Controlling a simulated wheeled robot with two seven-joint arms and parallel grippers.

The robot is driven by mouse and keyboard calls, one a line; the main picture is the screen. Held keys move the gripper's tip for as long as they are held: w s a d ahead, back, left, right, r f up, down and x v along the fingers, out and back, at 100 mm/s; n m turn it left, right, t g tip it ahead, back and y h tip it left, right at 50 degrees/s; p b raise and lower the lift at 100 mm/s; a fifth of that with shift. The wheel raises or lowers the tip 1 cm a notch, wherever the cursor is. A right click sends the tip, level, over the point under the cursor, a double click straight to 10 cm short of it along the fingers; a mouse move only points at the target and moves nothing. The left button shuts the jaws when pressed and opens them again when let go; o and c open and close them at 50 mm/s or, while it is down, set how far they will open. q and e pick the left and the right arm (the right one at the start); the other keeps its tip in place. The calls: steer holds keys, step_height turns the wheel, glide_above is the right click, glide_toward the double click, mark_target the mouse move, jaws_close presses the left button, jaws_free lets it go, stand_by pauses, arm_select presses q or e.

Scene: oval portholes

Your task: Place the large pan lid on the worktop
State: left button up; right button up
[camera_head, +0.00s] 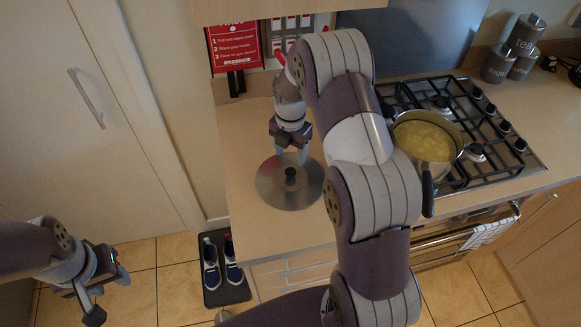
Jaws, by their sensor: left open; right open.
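The large pan lid (272,192), a round metal disc with a dark knob in its middle, lies flat on the worktop (245,130) left of the hob. My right gripper (291,157) points down just above the lid's far part, close to the knob. It is open and holds nothing; whether a fingertip touches the lid I cannot tell. My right arm covers the worktop between the lid and the hob. My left gripper (108,298) is open and empty, low over the floor at the lower left.
A pan with yellow contents (425,138) stands on the gas hob (480,175), its handle towards the front. Canisters (525,35) stand at the back right. Shoes (222,263) lie on a dark mat on the floor. The worktop behind the lid's left side is clear.

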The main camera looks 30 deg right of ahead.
steer(key=s+a+r+m, duration=0.5)
steer(key=s+r+m, duration=0.15)
steer(key=m, duration=0.25)
steer(key=s+a+m+t, duration=0.1)
steer(key=s+a+m, duration=0.3)
steer(key=s+m, duration=0.8)
steer(key=r+m, duration=0.1)
steer(key=m, duration=0.2)
steer(key=shift+b, duration=0.35)
steer(key=shift+w+a+f, duration=0.1)
